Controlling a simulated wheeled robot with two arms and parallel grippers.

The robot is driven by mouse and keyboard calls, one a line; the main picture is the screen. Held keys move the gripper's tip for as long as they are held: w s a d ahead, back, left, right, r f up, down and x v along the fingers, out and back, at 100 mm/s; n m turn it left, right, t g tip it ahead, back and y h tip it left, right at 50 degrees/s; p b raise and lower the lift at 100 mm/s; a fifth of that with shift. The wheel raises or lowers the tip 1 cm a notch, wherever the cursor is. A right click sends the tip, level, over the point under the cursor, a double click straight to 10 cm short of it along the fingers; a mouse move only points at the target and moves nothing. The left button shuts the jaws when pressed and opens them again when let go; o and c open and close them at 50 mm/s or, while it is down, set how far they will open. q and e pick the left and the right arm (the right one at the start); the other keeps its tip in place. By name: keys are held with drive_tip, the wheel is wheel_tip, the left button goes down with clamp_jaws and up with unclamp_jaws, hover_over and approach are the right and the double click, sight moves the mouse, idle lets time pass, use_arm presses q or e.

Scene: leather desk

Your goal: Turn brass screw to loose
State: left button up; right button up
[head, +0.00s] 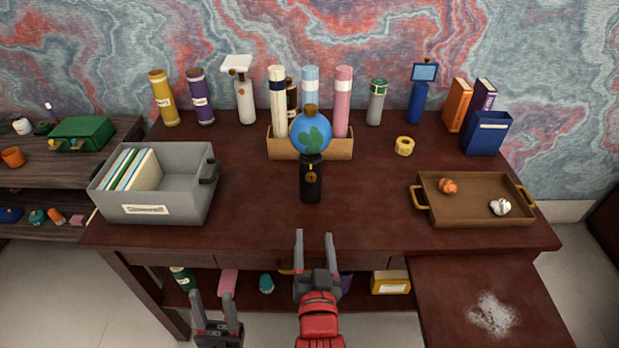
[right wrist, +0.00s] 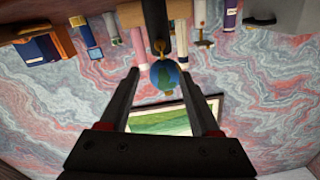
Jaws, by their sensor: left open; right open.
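The brass screw (head: 311,177) is a small brass piece on the front of a black post (head: 312,192). A blue and green globe (head: 311,133) sits on top of the post. The post stands upright near the middle of the desk. In the right wrist view, which is upside down, the screw (right wrist: 159,46) shows on the post above the globe (right wrist: 166,75). My right gripper (head: 315,240) is open and empty at the desk's front edge, in front of the post and apart from it. My left gripper (head: 212,290) is open and empty, lower left, in front of the desk.
A grey bin (head: 190,200) with folders stands left. A brown tray (head: 455,210) with two small items lies right. A wooden holder (head: 340,149) with tall tubes stands behind the globe. A tape roll (head: 404,146) lies right of it. The desk around the post's front is clear.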

drive_tip(key=b, duration=0.5)
approach(311, 179)
drive_tip(key=w+p, duration=0.1)
drive_tip(key=w, duration=0.7)
drive_tip(key=shift+w+a, duration=0.1)
drive_tip(key=shift+w, duration=0.05)
clamp_jaws()
